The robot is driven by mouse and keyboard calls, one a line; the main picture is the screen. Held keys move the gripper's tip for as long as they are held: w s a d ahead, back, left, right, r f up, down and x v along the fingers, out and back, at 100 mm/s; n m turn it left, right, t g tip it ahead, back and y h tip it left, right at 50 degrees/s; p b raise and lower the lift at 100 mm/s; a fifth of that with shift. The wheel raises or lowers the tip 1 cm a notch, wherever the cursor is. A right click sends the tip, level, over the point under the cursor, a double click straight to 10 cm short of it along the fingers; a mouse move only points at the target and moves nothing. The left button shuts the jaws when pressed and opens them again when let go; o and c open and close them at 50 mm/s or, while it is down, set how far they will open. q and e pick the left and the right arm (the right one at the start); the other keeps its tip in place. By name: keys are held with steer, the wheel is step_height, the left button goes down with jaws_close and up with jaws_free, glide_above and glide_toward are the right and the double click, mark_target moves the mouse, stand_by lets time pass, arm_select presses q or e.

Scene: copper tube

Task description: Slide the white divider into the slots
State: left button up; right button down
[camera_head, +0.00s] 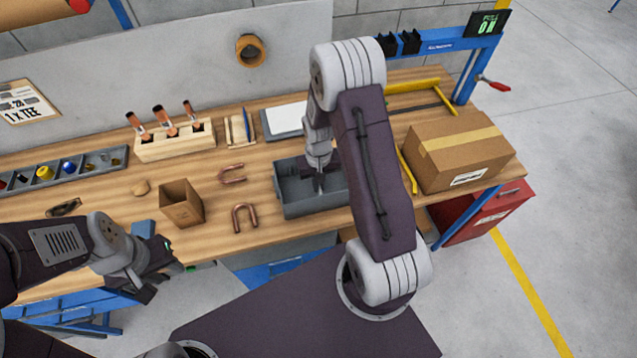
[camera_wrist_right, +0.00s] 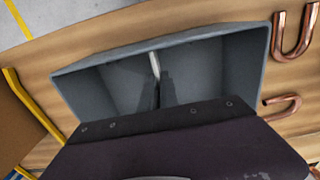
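The grey bin (camera_head: 285,208) stands near the table's front edge; its walls also show in the right wrist view (camera_wrist_right: 85,78). The white divider (camera_wrist_right: 154,64) shows there as a thin pale strip, nearly edge-on, inside the bin near its middle. My right gripper (camera_wrist_right: 157,88) reaches down into the bin, its dark fingers close together around the strip. It also shows in the head view (camera_head: 319,183). The slots and the divider's lower edge are hidden by the fingers and shadow. My left gripper (camera_head: 160,270) is open and empty, in front of the table's edge.
Two copper U-tubes (camera_head: 244,217) (camera_head: 231,173) lie left of the bin. An open cardboard box (camera_head: 181,205) stands further left. A closed carton (camera_head: 458,152) and yellow rails (camera_head: 408,170) are on the right. A wooden tool block (camera_head: 175,143) is behind.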

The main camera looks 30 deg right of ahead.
steer(key=shift+f+b, duration=0.8)
steer(key=shift+f, duration=0.35)
steer(key=c, duration=1.5)
jaws_free()
steer(key=shift+c, duration=0.2)
steer(key=shift+r, duration=0.1)
step_height(320, 180, up, 9)
steer(key=shift+f+b, duration=0.1)
steer(key=shift+b, duration=0.35)
